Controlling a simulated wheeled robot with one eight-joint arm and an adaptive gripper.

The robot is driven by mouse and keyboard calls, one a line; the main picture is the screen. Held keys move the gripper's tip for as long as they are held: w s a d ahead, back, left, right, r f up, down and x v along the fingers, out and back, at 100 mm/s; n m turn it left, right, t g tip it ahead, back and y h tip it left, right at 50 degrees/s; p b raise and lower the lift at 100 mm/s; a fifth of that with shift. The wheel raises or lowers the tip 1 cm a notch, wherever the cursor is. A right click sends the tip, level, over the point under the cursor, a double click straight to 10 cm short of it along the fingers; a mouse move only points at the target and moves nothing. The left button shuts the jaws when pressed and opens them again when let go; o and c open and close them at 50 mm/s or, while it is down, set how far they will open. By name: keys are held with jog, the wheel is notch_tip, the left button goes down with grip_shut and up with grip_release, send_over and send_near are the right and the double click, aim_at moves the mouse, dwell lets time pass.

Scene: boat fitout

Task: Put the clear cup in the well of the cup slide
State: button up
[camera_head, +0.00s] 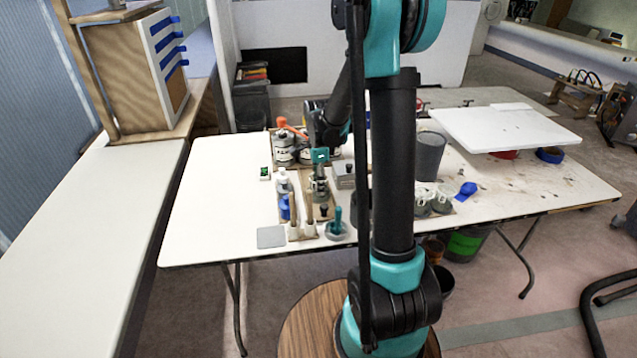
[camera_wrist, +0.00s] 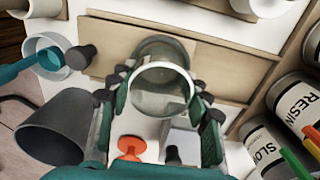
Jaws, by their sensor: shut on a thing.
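The clear cup (camera_wrist: 160,92) is between the fingers of my gripper (camera_wrist: 162,82) in the wrist view, with its open rim toward the camera. My gripper is shut on the cup's sides. It also shows in the head view (camera_head: 320,168), above the small items on the white table. The cup slide appears to be the tan wooden board (camera_wrist: 225,68) beneath the cup. A grey rounded shape shows just beyond the cup's rim; I cannot tell whether it is the cup's lower body or the well. Whether the cup touches the board is hidden.
A dark grey cup (camera_wrist: 58,128) and a clear container with a teal handle (camera_wrist: 45,58) stand left of my gripper. Resin bottles (camera_wrist: 292,100) stand at right. An orange item (camera_wrist: 130,147) lies near the fingers. The table's left part (camera_head: 215,195) is clear.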

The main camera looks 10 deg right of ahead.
jog(key=shift+f, duration=0.15)
jog(key=o, duration=1)
notch_tip(320, 180, up, 12)
dwell(0.4)
